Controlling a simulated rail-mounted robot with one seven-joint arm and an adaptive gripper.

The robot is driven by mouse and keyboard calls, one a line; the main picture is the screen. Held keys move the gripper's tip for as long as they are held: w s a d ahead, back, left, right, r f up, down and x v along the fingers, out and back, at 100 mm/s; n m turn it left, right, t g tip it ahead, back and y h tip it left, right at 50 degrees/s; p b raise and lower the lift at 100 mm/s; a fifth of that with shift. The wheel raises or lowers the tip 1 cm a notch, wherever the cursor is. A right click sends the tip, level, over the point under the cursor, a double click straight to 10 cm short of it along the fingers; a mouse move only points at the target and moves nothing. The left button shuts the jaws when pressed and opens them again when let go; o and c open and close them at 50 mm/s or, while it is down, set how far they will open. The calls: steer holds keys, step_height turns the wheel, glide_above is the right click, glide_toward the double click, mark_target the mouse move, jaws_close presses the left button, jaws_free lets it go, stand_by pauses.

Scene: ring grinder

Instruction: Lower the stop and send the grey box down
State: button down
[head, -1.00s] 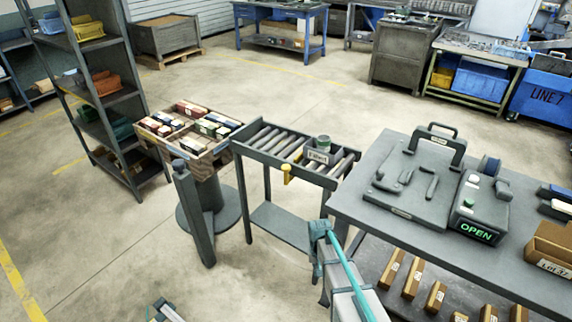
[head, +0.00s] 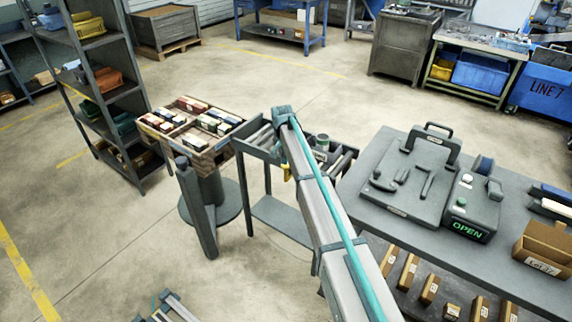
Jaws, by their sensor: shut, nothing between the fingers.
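The roller conveyor (head: 252,152) stands in the middle of the head view, partly covered by my arm. A small grey labelled box (head: 321,156) with a round greenish top sits on its rollers, just right of my arm. The yellow piece (head: 286,173) on the conveyor's front side, which looks like the stop's handle, shows only in part beside my arm. I cannot tell whether the stop is raised or lowered. My arm reaches up from the bottom across the conveyor. Its gripper does not show.
A divided tray (head: 213,151) of coloured boxes stands on a pedestal at the conveyor's left end. A grey post (head: 196,212) stands before it. A workbench (head: 400,222) with a tool board and a lit OPEN box (head: 470,218) is at right.

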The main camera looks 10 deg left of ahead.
steer(key=w, duration=0.1)
steer(key=w+r+m, duration=0.1)
steer(key=w+a+r+m, duration=0.1)
steer(key=w, duration=0.1)
steer(key=shift+a+r, duration=0.1)
steer(key=shift+r, duration=0.15)
steer(key=shift+s+d+f+m, duration=0.1)
steer(key=shift+s+d+m, duration=0.1)
steer(key=shift+s+m, duration=0.45)
steer(key=shift+w, duration=0.2)
steer(key=shift+w+d+f+b, duration=0.15)
steer(key=shift+f+b, duration=0.45)
steer(key=shift+f, duration=1.15)
steer(key=shift+w+d+f+b, duration=0.15)
steer(key=shift+f+b, duration=0.45)
steer(key=shift+f, duration=1.15)
steer(key=shift+a, duration=0.1)
